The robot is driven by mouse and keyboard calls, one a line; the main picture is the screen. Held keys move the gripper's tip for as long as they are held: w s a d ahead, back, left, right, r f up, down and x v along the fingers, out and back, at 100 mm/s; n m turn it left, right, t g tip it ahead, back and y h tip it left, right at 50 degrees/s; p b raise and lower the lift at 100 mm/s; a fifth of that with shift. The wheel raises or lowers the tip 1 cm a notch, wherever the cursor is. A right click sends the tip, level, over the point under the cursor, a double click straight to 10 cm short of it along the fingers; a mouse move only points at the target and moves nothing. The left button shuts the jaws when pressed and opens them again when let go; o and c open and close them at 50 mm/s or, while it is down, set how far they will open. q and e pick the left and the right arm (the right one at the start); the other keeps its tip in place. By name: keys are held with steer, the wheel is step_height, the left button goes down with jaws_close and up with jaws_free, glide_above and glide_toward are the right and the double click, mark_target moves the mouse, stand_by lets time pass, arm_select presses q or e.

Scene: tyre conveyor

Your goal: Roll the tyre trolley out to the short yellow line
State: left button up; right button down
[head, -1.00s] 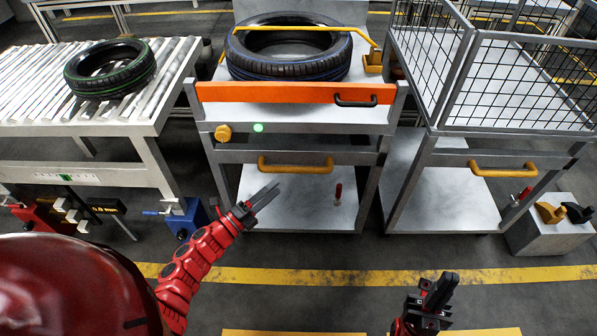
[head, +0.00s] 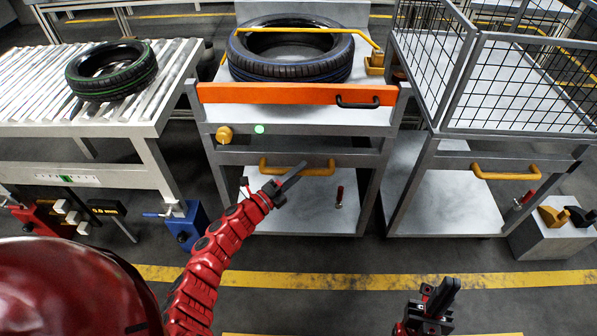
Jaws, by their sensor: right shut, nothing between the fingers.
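The tyre trolley (head: 300,117) stands in the middle, a grey frame with an orange front bar (head: 290,94). A black tyre (head: 290,66) with a blue stripe lies on top, with a yellow bar (head: 290,31) across it. The trolley has a yellow front handle (head: 318,171). My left gripper (head: 292,176) is just in front of this handle, overlapping it in view; contact is unclear. Its fingers look close together, their gap unclear. My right gripper (head: 442,290) is shut and empty at the lower right. A short yellow line (head: 260,334) shows at the bottom edge.
A roller conveyor (head: 150,115) with a green-striped tyre (head: 110,70) stands left. A mesh-sided trolley (head: 435,140) stands close on the right, beside a grey box (head: 550,237). A long yellow line (head: 330,280) crosses the floor before the trolley; floor there is clear.

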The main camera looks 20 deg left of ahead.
arm_select(q)
jaws_close()
steer(key=shift+f, duration=0.1)
stand_by(1.0)
